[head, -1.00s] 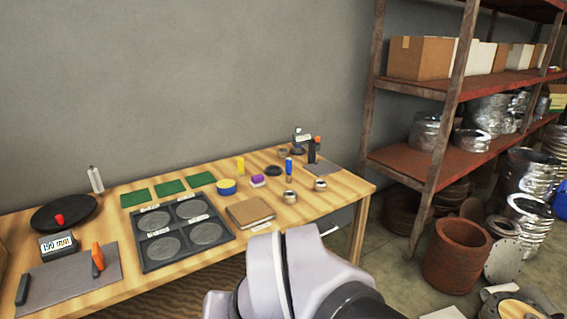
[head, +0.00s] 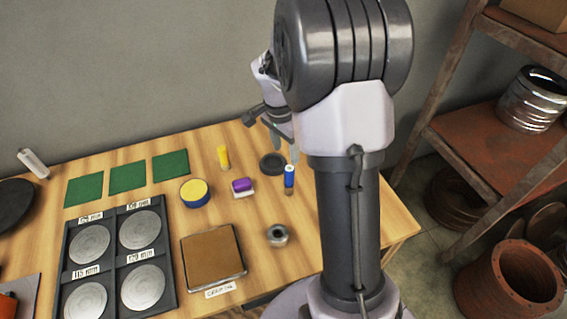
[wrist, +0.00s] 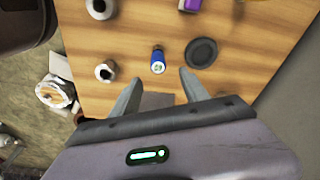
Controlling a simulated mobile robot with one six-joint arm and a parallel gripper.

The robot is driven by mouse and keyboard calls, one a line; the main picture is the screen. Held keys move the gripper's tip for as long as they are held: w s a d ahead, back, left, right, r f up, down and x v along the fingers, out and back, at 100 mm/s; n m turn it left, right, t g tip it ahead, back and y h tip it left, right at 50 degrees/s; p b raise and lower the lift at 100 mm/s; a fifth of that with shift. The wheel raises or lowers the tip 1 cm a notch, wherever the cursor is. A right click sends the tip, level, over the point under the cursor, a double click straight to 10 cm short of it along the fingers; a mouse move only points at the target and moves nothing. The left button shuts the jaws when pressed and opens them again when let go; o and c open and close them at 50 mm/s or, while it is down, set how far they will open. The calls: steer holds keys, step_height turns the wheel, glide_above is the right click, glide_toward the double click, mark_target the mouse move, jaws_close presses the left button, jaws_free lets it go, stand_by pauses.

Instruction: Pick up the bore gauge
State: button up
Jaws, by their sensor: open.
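No bore gauge can be made out for certain now; the far right of the table, with its grey mat, is hidden behind my arm in the head view. My gripper (head: 284,148) is open and empty above the far part of the table. In the wrist view its fingers (wrist: 160,76) point toward a blue cylinder with a pale end (wrist: 157,62), which appears just beyond the tips, apart from them. Part of the grey mat (wrist: 157,101) shows between the fingers.
A dark round disc (wrist: 201,52) and metal rings (wrist: 105,72) lie near the blue cylinder. A yellow cylinder (head: 223,157), purple block (head: 242,186), brown-topped block (head: 213,257) and dark tray (head: 107,207) stand to the left. A shelf (head: 478,150) stands right; the wall is behind.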

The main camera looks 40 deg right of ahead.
mark_target(290, 180)
steer(key=f+b, duration=0.1)
steer(key=f, duration=0.2)
steer(key=f+b, duration=0.1)
steer(key=f, duration=0.2)
steer(key=f+b, duration=0.1)
steer(key=f, duration=0.3)
steer(key=shift+s+d, duration=0.15)
steer(key=shift+d, duration=0.1)
steer(key=f+b, duration=0.1)
steer(key=f, duration=0.1)
steer(key=d+f+b, duration=0.1)
steer(key=f+b, duration=0.1)
steer(key=f, duration=0.1)
steer(key=shift+f, duration=0.1)
steer(key=shift+r, duration=0.2)
jaws_close()
